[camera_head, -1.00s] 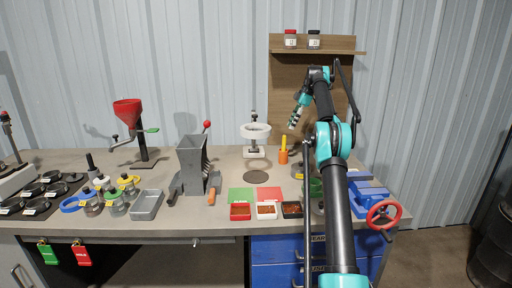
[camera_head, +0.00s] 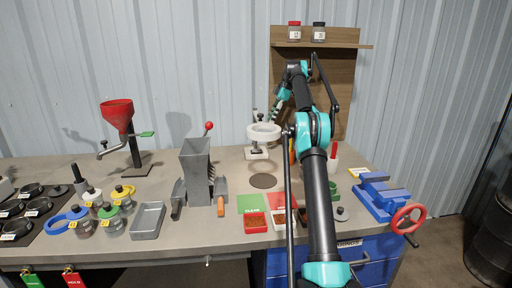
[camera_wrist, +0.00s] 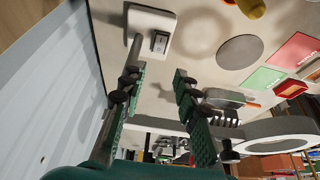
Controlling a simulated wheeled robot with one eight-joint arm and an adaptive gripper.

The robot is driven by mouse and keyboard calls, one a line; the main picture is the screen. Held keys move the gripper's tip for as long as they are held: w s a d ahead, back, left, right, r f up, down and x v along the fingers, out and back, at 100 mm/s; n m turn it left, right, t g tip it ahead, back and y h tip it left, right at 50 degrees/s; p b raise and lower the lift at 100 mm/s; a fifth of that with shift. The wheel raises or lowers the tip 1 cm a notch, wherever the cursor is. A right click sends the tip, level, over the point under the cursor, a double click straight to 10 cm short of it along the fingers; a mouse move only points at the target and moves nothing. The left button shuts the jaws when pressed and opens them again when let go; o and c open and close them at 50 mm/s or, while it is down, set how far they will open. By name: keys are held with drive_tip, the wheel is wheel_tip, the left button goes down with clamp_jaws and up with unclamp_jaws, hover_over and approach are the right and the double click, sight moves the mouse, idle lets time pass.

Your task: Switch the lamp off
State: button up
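The lamp has a white ring head (camera_head: 263,132) on a post above a small white base (camera_head: 257,154) at the back of the bench. In the wrist view its base (camera_wrist: 148,20) carries a dark rocker switch (camera_wrist: 160,42). The ring (camera_wrist: 275,136) shows at the right. I cannot tell whether the lamp is lit. My gripper (camera_head: 271,117) is just behind and right of the ring in the head view. In the wrist view my gripper (camera_wrist: 156,82) is open and empty, its two green fingers apart, with the base and switch beyond the fingertips.
A grey hopper machine (camera_head: 196,172) stands left of the lamp. A red funnel mill (camera_head: 117,116) is farther left. A blue vise (camera_head: 382,197) is at the right. A wooden back panel (camera_head: 340,90) with a shelf rises behind my arm. A dark disc (camera_head: 263,181) lies before the lamp.

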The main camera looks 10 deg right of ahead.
sight(256, 151)
drive_tip(key=x, duration=1.6)
drive_tip(key=shift+a+f, duration=0.25)
drive_tip(key=shift+f, duration=0.1)
